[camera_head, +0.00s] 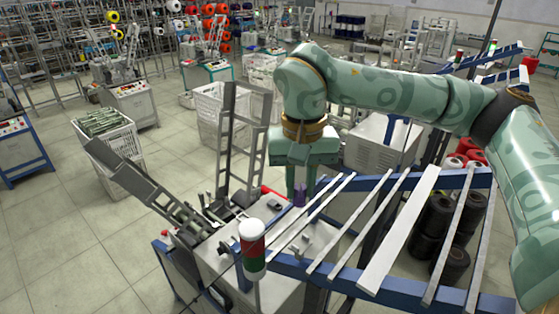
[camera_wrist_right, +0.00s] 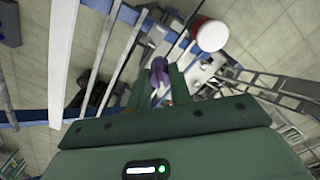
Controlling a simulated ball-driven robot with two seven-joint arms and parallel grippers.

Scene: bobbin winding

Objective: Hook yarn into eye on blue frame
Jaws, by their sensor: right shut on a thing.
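My right gripper (camera_head: 301,187) points down over the machine top, at the left end of the blue frame (camera_head: 455,179). It is shut on a purple piece of yarn (camera_head: 300,196), which shows between the fingertips. In the right wrist view the purple yarn (camera_wrist_right: 159,72) sits at the tips of the green fingers (camera_wrist_right: 158,86). Blue bars of the frame (camera_wrist_right: 100,6) show there at the upper left. I cannot make out the eye or any thin strand. My left gripper is not in view.
A red, white and green signal light (camera_head: 252,245) stands at the front of the grey machine (camera_head: 215,258), left of the frame. Pale slats (camera_head: 400,230) cross the frame to the right. A grey upright ladder-like rack (camera_head: 228,140) stands behind. Black spools (camera_head: 432,225) lie below the slats.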

